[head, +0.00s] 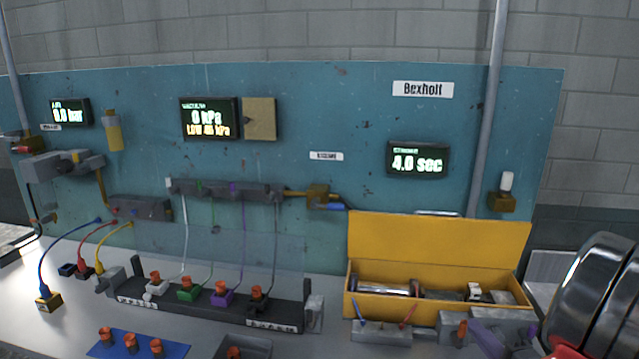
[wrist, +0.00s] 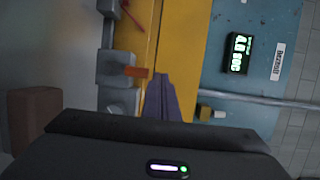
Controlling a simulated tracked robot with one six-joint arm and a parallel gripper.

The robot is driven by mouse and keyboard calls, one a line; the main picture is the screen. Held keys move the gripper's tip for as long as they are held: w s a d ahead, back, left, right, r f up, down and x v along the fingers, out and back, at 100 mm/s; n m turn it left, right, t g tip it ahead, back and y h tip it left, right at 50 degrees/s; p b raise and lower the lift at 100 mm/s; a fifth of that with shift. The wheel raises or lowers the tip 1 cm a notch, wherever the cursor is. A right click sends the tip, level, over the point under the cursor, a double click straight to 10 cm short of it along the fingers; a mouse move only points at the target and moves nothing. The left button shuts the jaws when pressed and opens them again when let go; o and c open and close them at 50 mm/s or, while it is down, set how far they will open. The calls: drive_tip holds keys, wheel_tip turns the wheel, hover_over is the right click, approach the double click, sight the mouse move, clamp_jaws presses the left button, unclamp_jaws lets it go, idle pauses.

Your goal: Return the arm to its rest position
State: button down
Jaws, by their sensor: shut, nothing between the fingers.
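My gripper (wrist: 160,125) shows as a dark body with a small lit indicator across the bottom of the wrist view. It is shut with nothing held. I cannot make out my gripper in the head view.
A yellow open box (head: 440,240) holding metal parts stands at the back right of the bench. A dark rack (head: 210,312) with several coloured connectors stands at front centre, behind a blue mat (head: 140,345). A teal panel (head: 330,110) with displays rises behind. A vertical pipe (head: 487,110) runs up it.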

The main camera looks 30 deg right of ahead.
drive_tip(key=w+a+r+n+g+y, duration=0.1)
drive_tip(key=w+a+n+y, duration=0.5)
drive_tip(key=a, duration=0.6)
drive_tip(key=w+a+r+n+g+y, duration=0.25)
drive_tip(key=w+a+y, duration=0.4)
drive_tip(key=a, duration=0.55)
drive_tip(key=s+a+f+n+g+h, duration=0.1)
drive_tip(key=s+a+n+g, duration=0.3)
drive_tip(key=a, duration=0.6)
drive_tip(key=s+a+n+g, duration=0.2)
drive_tip(key=a+n+g, duration=0.35)
drive_tip(key=a, duration=0.45)
drive_tip(key=shift+s+a+r+n+t+h, duration=0.25)
drive_tip(key=shift+r+n+t+h, duration=0.2)
drive_tip(key=shift+r+n+h, duration=0.4)
drive_tip(key=shift+s+a+r+n+t+h, duration=0.25)
drive_tip(key=shift+r+n+t+h, duration=0.25)
drive_tip(key=shift+r+n+h, duration=0.4)
drive_tip(key=shift+s+a+r+n+t+h, duration=0.25)
drive_tip(key=shift+r+n+t+h, duration=0.2)
drive_tip(key=shift+r+n+h, duration=0.4)
drive_tip(key=shift+s+r+y, duration=0.1)
drive_tip(key=shift+y, duration=0.15)
